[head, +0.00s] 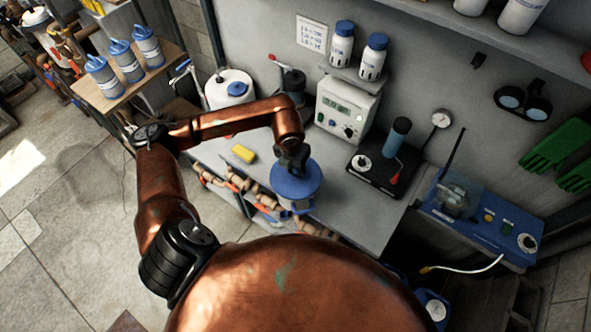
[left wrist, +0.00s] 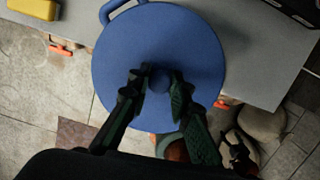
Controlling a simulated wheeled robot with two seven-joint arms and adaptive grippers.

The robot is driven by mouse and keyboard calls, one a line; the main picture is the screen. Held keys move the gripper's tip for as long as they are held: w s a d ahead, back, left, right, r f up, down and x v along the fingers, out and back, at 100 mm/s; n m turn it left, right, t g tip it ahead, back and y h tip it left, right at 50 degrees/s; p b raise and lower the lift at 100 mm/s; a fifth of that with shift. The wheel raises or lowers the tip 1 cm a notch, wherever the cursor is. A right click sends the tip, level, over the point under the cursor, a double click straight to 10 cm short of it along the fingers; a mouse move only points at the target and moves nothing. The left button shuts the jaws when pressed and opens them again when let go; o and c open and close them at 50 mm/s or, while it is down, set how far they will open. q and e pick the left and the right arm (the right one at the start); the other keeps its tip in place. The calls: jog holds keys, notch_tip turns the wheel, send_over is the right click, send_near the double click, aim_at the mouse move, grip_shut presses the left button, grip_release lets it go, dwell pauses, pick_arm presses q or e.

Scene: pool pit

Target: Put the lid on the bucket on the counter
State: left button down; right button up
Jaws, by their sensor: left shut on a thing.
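My left gripper (head: 291,158) comes down from above and is shut on the knob in the lid's middle. In the left wrist view the two fingers (left wrist: 158,84) are on either side of the knob, and the lid (left wrist: 155,45) looks about level. A blue loop handle (left wrist: 122,8) sticks out at its upper left. The lid hides the bucket's rim, so I cannot tell whether they touch. My right gripper is out of view.
The grey counter (head: 345,205) has a yellow sponge (head: 243,153) left of the lid. A white meter (head: 346,108) and a black stand (head: 385,172) are behind and right. The counter between lid and stand is clear.

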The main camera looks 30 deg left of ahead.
pick_arm(q)
jog(key=shift+f+b, duration=0.15)
jog(key=shift+b, duration=0.55)
dwell(1.2)
jog(key=c, duration=1.7)
grip_release()
jog(key=shift+o, duration=0.2)
jog(key=o, duration=0.4)
jog(key=shift+o, duration=0.2)
jog(key=shift+r+p, duration=1.45)
jog(key=shift+r, duration=2.1)
